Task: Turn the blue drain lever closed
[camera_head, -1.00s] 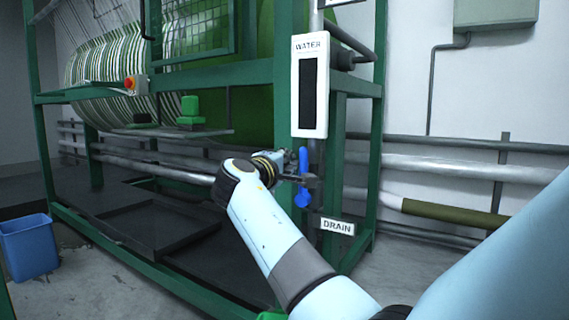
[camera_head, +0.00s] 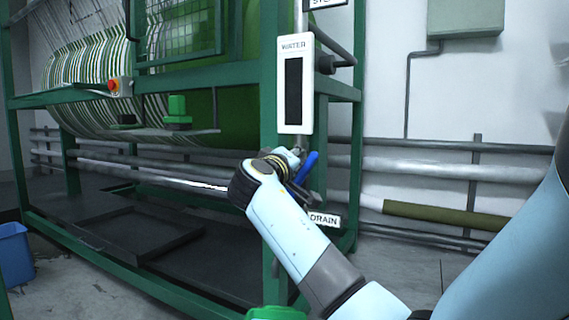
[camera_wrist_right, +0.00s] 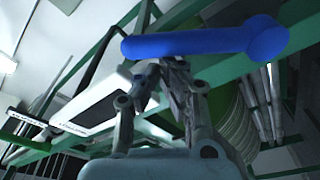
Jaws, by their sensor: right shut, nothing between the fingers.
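The blue drain lever (camera_head: 306,168) is on the pipe at the machine's front post, above the DRAIN sign (camera_head: 324,220). It is tilted, its upper end leaning right, and partly hidden by my right gripper. In the wrist view the lever (camera_wrist_right: 190,45) runs across the top, its round hub end at the right. My right gripper (camera_wrist_right: 165,68) is shut with nothing between its fingers; its tips are at the lever's underside, seemingly touching it. In the head view my right gripper (camera_head: 298,160) is small beside the lever. My left gripper is not in view.
A white WATER gauge panel (camera_head: 296,85) hangs just above the lever. The green machine frame (camera_head: 270,215) stands close behind my wrist. Pipes (camera_head: 430,165) run along the back wall. A blue bin (camera_head: 14,255) stands at the far left. Floor at right looks clear.

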